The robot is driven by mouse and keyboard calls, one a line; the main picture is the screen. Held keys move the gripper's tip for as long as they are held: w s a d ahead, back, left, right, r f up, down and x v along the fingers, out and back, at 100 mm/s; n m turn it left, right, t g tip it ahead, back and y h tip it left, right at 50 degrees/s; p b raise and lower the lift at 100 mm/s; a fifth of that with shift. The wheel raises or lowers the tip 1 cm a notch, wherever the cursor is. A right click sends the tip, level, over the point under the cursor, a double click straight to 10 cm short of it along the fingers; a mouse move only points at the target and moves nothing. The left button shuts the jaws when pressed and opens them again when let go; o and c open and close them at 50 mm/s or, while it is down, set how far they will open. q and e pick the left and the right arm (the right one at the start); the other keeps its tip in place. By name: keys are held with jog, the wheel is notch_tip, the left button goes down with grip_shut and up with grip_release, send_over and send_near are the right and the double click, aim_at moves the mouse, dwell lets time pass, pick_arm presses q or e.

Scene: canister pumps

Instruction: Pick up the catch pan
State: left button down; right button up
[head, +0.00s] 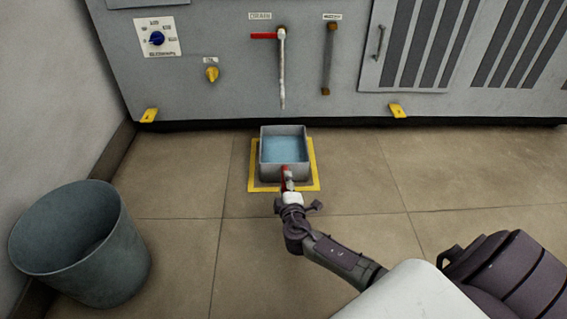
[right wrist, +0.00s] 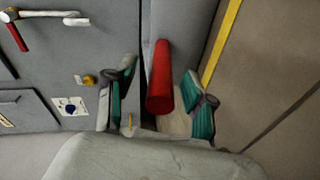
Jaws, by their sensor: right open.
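The catch pan (head: 285,171) is a grey, open, square pan with bluish liquid in it. It stands on the floor inside a yellow outlined square, below the drain pipe. A red handle (head: 286,174) sticks out from its near side. My right gripper (head: 288,183) is at this handle. In the right wrist view the open fingers (right wrist: 160,85) stand on either side of the red handle (right wrist: 160,75), with gaps visible beside it. The pan's grey wall (right wrist: 188,30) shows beyond. My left gripper is not in view.
A grey machine cabinet (head: 222,95) stands behind the pan, with a red drain lever (head: 264,36), a drain pipe (head: 282,75), a yellow knob (head: 212,74) and a blue dial (head: 157,38). A grey bucket (head: 125,255) stands at the left. The tiled floor to the right is clear.

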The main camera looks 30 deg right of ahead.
jog(key=shift+b+x, duration=0.45)
jog(key=shift+x, duration=0.9)
jog(key=shift+f, duration=0.15)
grip_shut()
